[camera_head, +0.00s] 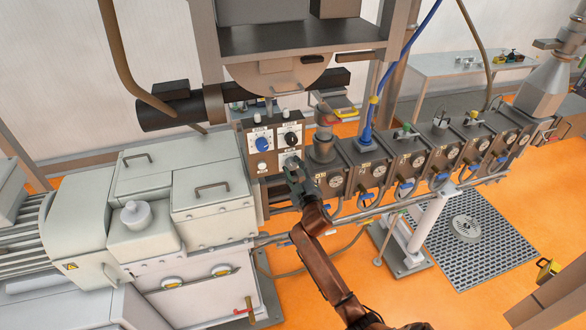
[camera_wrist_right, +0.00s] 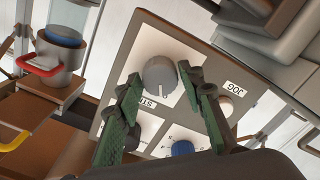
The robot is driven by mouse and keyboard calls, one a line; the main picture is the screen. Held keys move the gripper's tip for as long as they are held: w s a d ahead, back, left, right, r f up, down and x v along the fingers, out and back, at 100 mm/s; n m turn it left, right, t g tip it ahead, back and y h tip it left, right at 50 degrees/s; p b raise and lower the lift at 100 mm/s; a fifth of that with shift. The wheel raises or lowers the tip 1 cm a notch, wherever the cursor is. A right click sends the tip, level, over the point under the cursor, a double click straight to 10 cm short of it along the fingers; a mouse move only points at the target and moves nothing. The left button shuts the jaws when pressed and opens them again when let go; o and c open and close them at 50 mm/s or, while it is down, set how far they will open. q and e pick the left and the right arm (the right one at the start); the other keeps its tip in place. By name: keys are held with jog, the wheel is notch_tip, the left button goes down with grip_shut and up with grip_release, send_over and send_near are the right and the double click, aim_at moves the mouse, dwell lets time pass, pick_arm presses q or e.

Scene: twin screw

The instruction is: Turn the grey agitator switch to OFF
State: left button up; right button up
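The grey agitator switch (camera_wrist_right: 160,75) is a round knob on a white plate of the control panel (camera_wrist_right: 185,45). In the right wrist view its pale pointer mark faces the lower part of the picture. My right gripper (camera_wrist_right: 158,74) is open, with one green-grey finger on each side of the knob in this view. The right fingertip appears very near the knob's edge; I cannot tell whether it touches. In the head view my right gripper (camera_head: 291,163) is at the panel's lower right and partly covers the grey switch. My left gripper is not in view.
A blue knob (camera_head: 263,144) and a black knob (camera_head: 290,139) sit on the panel above the gripper. A pale button (camera_wrist_right: 225,105) labelled JOG is beside the right finger. The barrel's valves and gauges (camera_head: 380,165) stand close right; the pale machine housing (camera_head: 210,200) is left.

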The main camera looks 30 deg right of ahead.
jog(key=shift+o, duration=1.3)
jog(key=shift+s, duration=0.1)
jog(key=shift+s+f, duration=0.15)
jog(key=shift+s, duration=0.1)
jog(key=v, duration=1.1)
jog(key=shift+s+a, duration=0.2)
